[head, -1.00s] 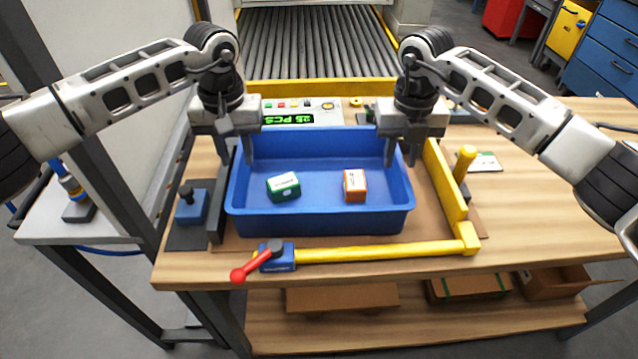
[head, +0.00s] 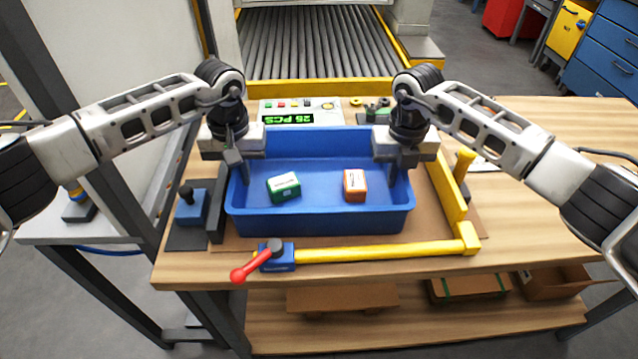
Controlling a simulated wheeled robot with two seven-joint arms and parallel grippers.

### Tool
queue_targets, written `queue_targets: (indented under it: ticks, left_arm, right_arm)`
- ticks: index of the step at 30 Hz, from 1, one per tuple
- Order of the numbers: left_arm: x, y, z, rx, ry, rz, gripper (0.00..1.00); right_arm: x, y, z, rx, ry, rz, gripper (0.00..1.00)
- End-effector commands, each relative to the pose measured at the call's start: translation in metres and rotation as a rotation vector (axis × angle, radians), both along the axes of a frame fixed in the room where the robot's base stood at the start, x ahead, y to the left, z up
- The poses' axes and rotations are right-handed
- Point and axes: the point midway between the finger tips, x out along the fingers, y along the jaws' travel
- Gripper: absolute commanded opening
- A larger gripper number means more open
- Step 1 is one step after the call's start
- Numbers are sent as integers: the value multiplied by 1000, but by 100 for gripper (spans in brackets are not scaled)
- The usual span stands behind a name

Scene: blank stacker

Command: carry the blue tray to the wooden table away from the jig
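The blue tray (head: 320,222) sits level on the brown board of the jig on the wooden table. A green-and-white box (head: 284,187) and an orange-and-white box (head: 355,186) lie in it, apart. My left gripper (head: 239,172) is at the tray's left wall, with one finger inside the wall. My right gripper (head: 399,168) is at the right wall in the same way. Both look open, astride the rim; their outer fingers are largely hidden. The jig has a yellow right rail (head: 447,195) and a yellow front bar (head: 385,253).
A blue clamp with a red handle (head: 252,266) stands at the front left of the jig. A control panel with a green display (head: 290,118) and a roller conveyor (head: 312,45) are behind. The wooden table (head: 555,215) is clear on the right.

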Motion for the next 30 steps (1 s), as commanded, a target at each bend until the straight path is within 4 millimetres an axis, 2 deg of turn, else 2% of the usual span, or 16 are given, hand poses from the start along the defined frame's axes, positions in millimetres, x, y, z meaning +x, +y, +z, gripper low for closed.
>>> queue_targets:
  ticks: [10,24,30]
  left_arm:
    - [1,0,6,-2,-3,0,0]
    - [1,0,50,-1,-3,0,0]
    - [1,0,52,-1,-3,1,0]
  right_arm:
    - [1,0,6,1,-3,0,0]
    - [1,0,50,1,-4,0,0]
    - [1,0,52,1,-3,0,0]
